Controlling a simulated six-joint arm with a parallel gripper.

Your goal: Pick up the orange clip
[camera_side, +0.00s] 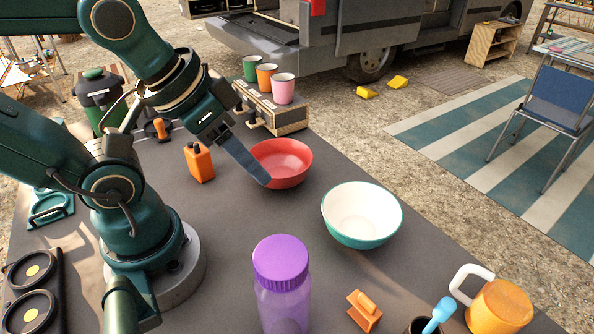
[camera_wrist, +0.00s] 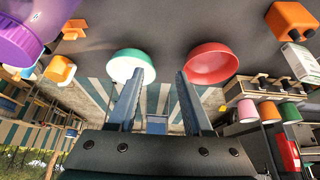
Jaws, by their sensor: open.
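The orange clip (camera_side: 364,312) lies on the dark table at the front of the side view, just right of the purple-lidded bottle (camera_side: 281,280). In the wrist view, a small orange piece near the top left, beside the bottle, appears to be the clip (camera_wrist: 75,30). My gripper (camera_side: 262,178) is open and empty above the table, near the red bowl (camera_side: 284,160) and well apart from the clip. In the wrist view, my gripper's fingers (camera_wrist: 158,75) stand spread, with nothing between them.
A white and green bowl (camera_side: 362,212) stands between my gripper and the clip's side of the table. An orange mug (camera_side: 500,308) and a dark cup with a blue utensil (camera_side: 440,315) stand right of the clip. An orange bottle (camera_side: 199,163) and a case with cups (camera_side: 270,110) are further back.

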